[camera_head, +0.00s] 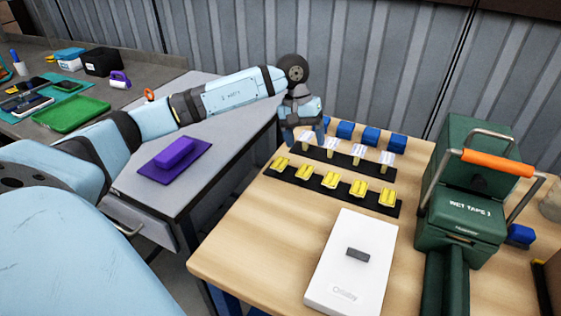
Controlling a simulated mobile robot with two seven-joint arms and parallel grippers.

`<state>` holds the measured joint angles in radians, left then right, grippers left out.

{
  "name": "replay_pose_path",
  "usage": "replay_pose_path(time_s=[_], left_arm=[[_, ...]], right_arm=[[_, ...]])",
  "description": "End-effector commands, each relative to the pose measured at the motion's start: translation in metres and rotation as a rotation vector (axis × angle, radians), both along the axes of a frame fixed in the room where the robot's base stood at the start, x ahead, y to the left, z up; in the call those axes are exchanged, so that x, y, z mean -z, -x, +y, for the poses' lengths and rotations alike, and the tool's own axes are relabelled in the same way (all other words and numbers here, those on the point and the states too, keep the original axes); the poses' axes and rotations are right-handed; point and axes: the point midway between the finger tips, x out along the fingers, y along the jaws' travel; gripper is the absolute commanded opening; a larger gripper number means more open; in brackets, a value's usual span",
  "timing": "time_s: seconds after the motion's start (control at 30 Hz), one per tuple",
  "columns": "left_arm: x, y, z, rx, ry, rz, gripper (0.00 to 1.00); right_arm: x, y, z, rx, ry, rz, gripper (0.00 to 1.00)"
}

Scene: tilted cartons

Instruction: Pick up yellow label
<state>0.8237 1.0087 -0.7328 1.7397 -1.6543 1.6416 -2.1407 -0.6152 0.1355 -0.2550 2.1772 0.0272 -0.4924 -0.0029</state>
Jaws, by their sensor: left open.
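Several yellow labels (330,181) lie in a row on a black strip (316,184) on the wooden table. Behind them, a second black strip (345,158) holds several small white cards (358,150) with yellowish stems. My left gripper (305,139) is open and points down, near the left end of the rear strip, with its fingers spread. It hides part of that end. I see nothing held between its fingers. The leftmost yellow label (280,163) lies just in front of and left of the gripper. My right gripper does not show.
Blue blocks (345,131) stand behind the cards. A white box (352,262) lies in front. A green wet tape machine (463,205) with an orange handle stands at right. A purple block (175,152) sits on the grey table at left. The wooden table's left front is clear.

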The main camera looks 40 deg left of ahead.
Motion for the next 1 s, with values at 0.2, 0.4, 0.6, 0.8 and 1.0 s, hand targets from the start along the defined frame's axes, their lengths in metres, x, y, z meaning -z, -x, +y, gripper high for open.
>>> replay_pose_path(time_s=[0.2,0.4,0.6,0.8,1.0], left_arm=[[-0.02,-0.001,0.076,0.111,-0.273,-0.028,0.72],[0.002,0.001,0.084,0.126,-0.303,-0.021,0.72],[0.041,0.001,0.084,0.125,-0.299,-0.022,0.72],[0.059,0.0,0.084,0.124,-0.3,-0.025,0.72],[0.073,-0.001,0.084,0.123,-0.297,-0.025,0.72]], right_arm=[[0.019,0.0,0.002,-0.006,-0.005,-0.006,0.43],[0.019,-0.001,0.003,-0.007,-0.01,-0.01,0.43],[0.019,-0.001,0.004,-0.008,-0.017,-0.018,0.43],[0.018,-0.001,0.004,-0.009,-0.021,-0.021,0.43],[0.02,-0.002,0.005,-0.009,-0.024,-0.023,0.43]])
